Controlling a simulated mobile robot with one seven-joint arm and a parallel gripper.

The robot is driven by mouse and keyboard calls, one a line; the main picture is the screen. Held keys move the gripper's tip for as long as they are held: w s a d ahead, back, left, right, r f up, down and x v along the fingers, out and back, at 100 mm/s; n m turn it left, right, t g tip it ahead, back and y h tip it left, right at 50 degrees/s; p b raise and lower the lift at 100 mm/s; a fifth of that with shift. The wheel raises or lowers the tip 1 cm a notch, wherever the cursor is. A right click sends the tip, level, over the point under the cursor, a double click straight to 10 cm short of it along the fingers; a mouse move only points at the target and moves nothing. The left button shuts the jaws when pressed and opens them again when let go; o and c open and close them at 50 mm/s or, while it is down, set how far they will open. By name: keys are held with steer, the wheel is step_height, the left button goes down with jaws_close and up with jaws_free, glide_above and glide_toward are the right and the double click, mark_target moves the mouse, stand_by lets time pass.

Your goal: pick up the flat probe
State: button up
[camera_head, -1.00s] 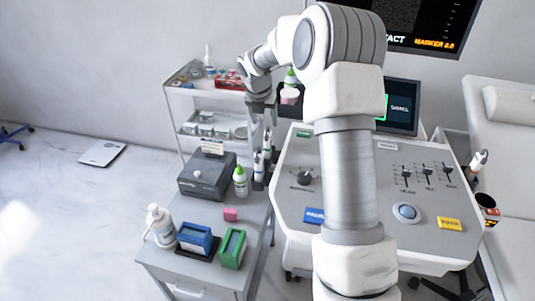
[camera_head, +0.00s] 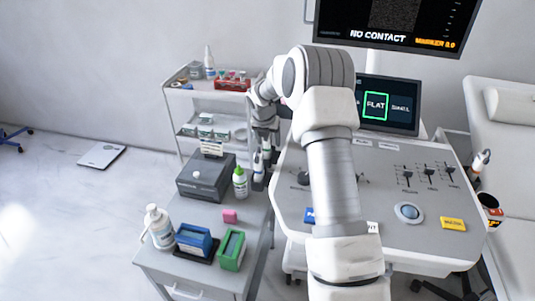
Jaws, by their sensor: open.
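Probes with white and dark bodies (camera_head: 258,168) stand in holders at the left edge of the grey ultrasound console (camera_head: 440,185). They are small and partly hidden, and I cannot tell which one is the flat probe. My gripper (camera_head: 266,143) is open, points down and hangs just over these probes. I cannot tell whether a probe is between its fingers. Another probe (camera_head: 481,158) stands in a holder at the console's right side. The small screen (camera_head: 388,104) shows "FLAT" in a green frame, and the large monitor (camera_head: 390,22) reads "NO CONTACT".
A grey cart (camera_head: 200,268) at front left holds a dark box (camera_head: 207,178), a green-capped bottle (camera_head: 240,183), a pump bottle (camera_head: 159,226), and blue (camera_head: 194,239) and green (camera_head: 231,250) boxes. A white shelf trolley (camera_head: 190,92) stands behind. A couch (camera_head: 512,145) is at right.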

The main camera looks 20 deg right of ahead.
jaws_close()
steer(key=shift+r, duration=0.1)
